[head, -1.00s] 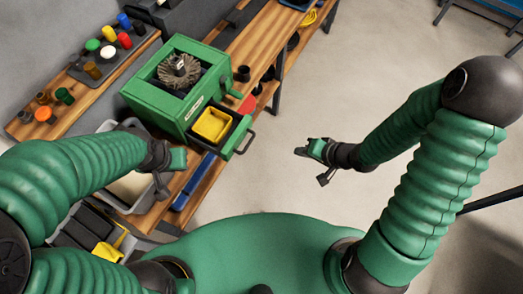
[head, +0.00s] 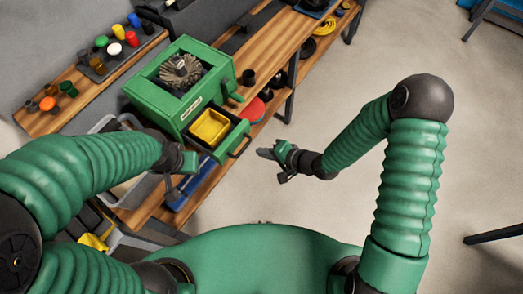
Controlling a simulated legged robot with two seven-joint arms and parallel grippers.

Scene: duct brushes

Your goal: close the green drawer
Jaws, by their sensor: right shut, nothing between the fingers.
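The green drawer (head: 231,141) is pulled out from the front of the green cabinet box (head: 155,103) on the wooden bench. A round grey brush (head: 180,70) lies in the box's open top. My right gripper (head: 268,154) is shut and empty, to the right of the drawer handle and apart from it. My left gripper (head: 184,172) is just below and left of the drawer; its fingers are too small to tell open from shut.
A wooden shelf (head: 52,124) with several coloured caps runs along the wall at left. A grey bin (head: 108,124) stands beside the box.

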